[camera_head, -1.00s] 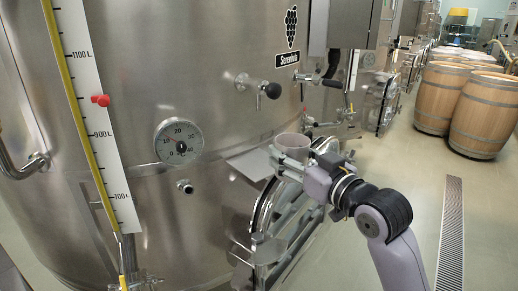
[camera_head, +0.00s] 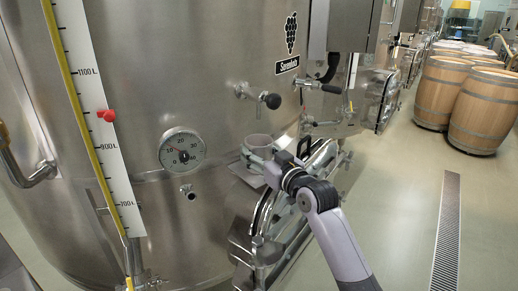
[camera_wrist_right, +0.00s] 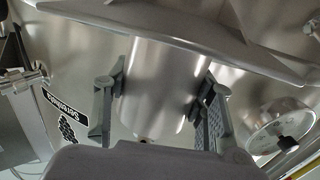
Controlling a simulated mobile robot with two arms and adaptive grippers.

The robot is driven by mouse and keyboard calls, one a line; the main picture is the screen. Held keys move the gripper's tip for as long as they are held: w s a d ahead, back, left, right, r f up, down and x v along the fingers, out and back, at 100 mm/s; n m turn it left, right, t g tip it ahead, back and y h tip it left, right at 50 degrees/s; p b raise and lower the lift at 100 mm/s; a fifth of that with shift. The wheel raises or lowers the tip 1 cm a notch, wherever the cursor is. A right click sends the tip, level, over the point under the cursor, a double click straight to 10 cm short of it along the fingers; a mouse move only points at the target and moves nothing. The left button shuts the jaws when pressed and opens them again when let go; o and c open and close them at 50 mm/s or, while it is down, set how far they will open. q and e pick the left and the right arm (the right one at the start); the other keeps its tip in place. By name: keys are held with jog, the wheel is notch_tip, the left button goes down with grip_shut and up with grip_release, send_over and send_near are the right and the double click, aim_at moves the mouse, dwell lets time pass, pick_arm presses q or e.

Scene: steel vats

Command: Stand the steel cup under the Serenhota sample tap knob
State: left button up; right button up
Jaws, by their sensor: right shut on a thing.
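The steel cup (camera_head: 259,142) is upright in my right gripper (camera_head: 262,156), near the vat wall and just above or on the small steel shelf (camera_head: 243,174); I cannot tell if it touches. The wrist view shows the cup (camera_wrist_right: 160,85) between both fingers of the right gripper (camera_wrist_right: 158,110), with the shelf (camera_wrist_right: 205,32) close to its base. The sample tap's black knob (camera_head: 272,101) sticks out of the vat above the cup, slightly right of it in the head view, below the Serenhota label (camera_head: 287,66). My left gripper is not in view.
A round dial (camera_head: 182,149) and a small outlet (camera_head: 188,192) are left of the shelf. A level scale (camera_head: 100,120) is at left. Barrels (camera_head: 485,110) stand at right beyond open floor.

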jog(key=shift+f, duration=0.1)
jog(key=o, duration=1.2)
jog(key=b+v, duration=0.2)
jog(key=v, duration=1)
jog(key=shift+b, duration=0.4)
